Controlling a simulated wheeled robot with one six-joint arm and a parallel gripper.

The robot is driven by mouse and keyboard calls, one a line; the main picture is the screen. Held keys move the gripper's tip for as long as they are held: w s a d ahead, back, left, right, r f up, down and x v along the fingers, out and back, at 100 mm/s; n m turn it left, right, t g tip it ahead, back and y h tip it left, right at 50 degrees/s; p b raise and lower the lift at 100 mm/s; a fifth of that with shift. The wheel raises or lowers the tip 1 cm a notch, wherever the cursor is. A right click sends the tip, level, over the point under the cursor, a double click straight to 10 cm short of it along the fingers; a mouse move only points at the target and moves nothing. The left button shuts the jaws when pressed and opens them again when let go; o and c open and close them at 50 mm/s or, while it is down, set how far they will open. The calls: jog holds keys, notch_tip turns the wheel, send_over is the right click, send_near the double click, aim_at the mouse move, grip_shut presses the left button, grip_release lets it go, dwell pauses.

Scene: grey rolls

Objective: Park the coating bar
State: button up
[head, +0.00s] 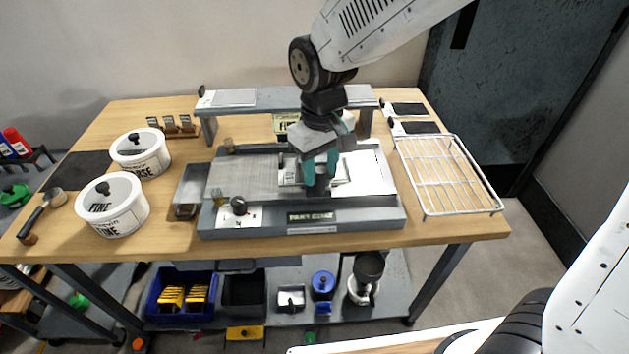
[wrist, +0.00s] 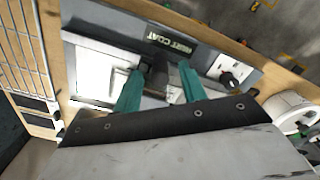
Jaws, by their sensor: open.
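The coating machine (head: 300,222), a grey bench unit with a flat bed, stands at the middle of the table; its front label plate also shows in the wrist view (wrist: 168,39). A small metal block (head: 289,172) with a dark upright knob sits on the bed; it may be the coating bar, but my gripper hides part of it. My gripper (head: 318,180) with teal fingers is low over the bed, open, and it also shows in the wrist view (wrist: 160,88). A dark part lies between the fingers there; I cannot tell whether they touch it. A white sheet (head: 367,174) lies on the bed's right.
A grey raised shelf (head: 270,100) stands behind the machine. A wire rack (head: 450,175) is at the right. Two white lidded tubs, one marked FINE (head: 112,208) and one behind (head: 140,155), stand left. A clip holder (head: 173,128) is at the back left. Bare wood shows between them.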

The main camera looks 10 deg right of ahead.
aim_at(321, 188)
notch_tip(321, 188, down, 4)
jog(key=shift+f, duration=0.1)
